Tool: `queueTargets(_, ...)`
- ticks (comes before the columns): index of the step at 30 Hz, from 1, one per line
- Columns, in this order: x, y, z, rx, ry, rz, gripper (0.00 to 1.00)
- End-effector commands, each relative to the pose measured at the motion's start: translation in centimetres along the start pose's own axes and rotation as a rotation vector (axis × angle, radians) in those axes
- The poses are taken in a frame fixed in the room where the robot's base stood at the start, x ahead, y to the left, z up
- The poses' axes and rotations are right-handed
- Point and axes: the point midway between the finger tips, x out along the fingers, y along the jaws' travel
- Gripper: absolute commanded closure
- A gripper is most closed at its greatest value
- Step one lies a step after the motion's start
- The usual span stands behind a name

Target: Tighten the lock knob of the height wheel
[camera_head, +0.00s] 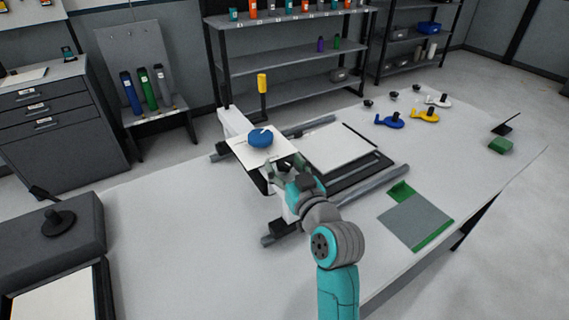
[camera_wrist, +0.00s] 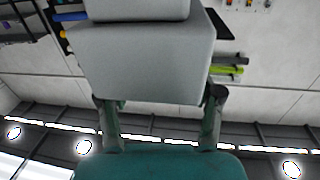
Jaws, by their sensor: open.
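A press-like machine stands on the table with a pale flat plate (camera_head: 245,148), a blue round part (camera_head: 261,138) on top of it and an upright yellow handle (camera_head: 262,83) behind. I cannot tell which part is the height wheel; its lock knob is not distinguishable. My gripper (camera_head: 280,168) is at the machine's near side, just below the plate, partly hidden by my own wrist. In the wrist view my gripper (camera_wrist: 160,97) is open, with one finger on each side of a large grey block (camera_wrist: 145,55). I cannot tell whether the fingers touch it.
Dark rails (camera_head: 375,187) and a white panel (camera_head: 338,147) lie right of my gripper. A grey and green sheet (camera_head: 415,220) lies nearer the right front edge. Blue (camera_head: 390,121) and yellow (camera_head: 425,115) tools lie farther back.

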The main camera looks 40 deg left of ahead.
Motion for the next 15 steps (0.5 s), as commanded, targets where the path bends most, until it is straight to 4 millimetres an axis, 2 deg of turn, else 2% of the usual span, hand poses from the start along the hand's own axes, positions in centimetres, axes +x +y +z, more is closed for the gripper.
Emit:
queueTargets(11, 0.5, 0.02, -0.05, 0.0, 0.001, 0.001, 0.35)
queueTargets(15, 0.49, 0.02, -0.05, 0.0, 0.001, 0.001, 0.7)
